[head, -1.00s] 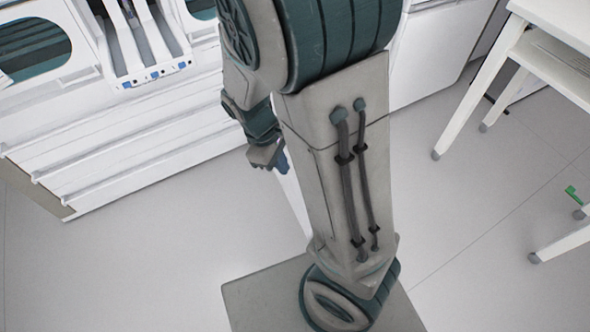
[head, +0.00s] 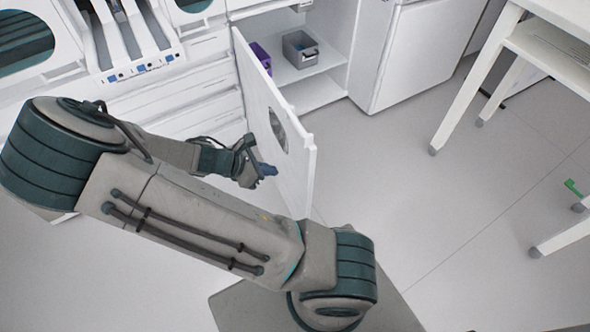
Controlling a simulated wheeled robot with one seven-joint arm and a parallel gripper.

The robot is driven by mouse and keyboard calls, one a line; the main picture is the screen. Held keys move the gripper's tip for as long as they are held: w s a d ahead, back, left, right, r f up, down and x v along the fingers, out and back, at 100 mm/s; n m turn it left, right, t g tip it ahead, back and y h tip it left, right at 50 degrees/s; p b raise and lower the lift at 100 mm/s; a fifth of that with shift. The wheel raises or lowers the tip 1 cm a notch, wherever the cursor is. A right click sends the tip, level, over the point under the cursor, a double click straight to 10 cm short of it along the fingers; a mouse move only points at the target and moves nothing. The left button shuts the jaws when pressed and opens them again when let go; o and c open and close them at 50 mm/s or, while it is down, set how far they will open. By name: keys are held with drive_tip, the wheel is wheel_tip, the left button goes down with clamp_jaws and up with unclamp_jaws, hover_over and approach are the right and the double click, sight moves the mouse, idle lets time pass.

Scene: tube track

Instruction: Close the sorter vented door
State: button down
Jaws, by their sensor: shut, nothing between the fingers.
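The vented door (head: 289,165) is a white panel with a dark oval vent (head: 279,130). It stands open, swung out from the white sorter cabinet toward me, with its free edge at the right. Behind it the cabinet interior (head: 318,92) shows. My gripper (head: 270,171) is on the left, outer side of the door, close to its face and below the vent. It is shut and empty. I cannot tell whether the fingertips touch the door. My arm hides the lower left part of the door.
Inside the cabinet are a grey bin (head: 300,50) and a purple bin (head: 262,56). White drawers (head: 180,98) lie left of the door. A white cabinet (head: 425,50) stands to the right, and a white table (head: 470,90) farther right. The floor (head: 400,190) between is clear.

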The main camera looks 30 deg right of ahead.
sight(308, 170)
drive_tip(key=x, duration=0.3)
drive_tip(key=r+b+x, duration=0.1)
drive_tip(key=x, duration=0.2)
drive_tip(key=d+x, duration=0.1)
drive_tip(key=x, duration=0.2)
drive_tip(key=shift+d+r, duration=0.1)
drive_tip(key=shift+d, duration=0.1)
drive_tip(key=shift+s+d, duration=0.1)
drive_tip(key=shift+d, duration=0.5)
